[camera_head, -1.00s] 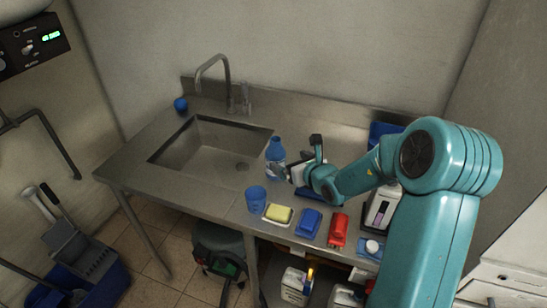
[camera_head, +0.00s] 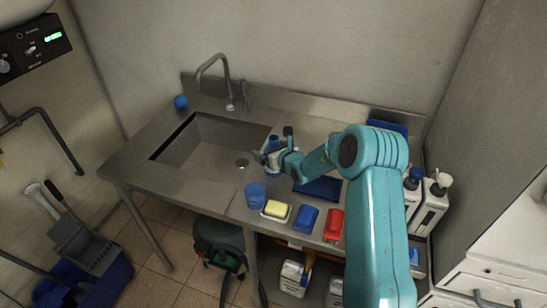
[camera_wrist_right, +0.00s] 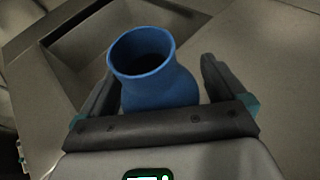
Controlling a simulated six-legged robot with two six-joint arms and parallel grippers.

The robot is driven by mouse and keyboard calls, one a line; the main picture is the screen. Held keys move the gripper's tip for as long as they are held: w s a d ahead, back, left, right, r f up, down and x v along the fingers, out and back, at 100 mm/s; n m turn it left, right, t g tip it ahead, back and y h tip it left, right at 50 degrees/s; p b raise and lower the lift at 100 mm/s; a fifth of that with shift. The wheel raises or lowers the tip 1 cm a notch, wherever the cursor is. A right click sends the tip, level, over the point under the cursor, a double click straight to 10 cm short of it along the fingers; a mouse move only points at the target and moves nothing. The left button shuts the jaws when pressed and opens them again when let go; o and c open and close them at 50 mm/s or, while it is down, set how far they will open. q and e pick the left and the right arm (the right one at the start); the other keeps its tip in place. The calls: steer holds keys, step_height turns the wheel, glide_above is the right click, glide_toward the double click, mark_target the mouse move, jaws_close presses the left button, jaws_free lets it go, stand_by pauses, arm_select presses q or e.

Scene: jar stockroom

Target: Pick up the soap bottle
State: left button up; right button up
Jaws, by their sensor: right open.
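My right gripper (camera_head: 272,148) is open at the right edge of the sink. Its fingers are on either side of a blue bottle (camera_head: 273,142), which stands upright on the counter. In the right wrist view the blue bottle (camera_wrist_right: 155,82) shows its round open mouth between the spread fingers of the gripper (camera_wrist_right: 155,85). I cannot tell for certain which bottle is the soap bottle. My left gripper is out of view.
The sink (camera_head: 205,152) lies left of the gripper. A blue cup (camera_head: 255,196), a yellow sponge (camera_head: 277,209), a blue block (camera_head: 306,218) and a red one (camera_head: 334,225) line the front edge. A dark blue tray (camera_head: 320,188) lies behind them.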

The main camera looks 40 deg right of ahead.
steer(key=shift+s+r, duration=0.1)
steer(key=shift+s, duration=0.1)
steer(key=c, duration=1.2)
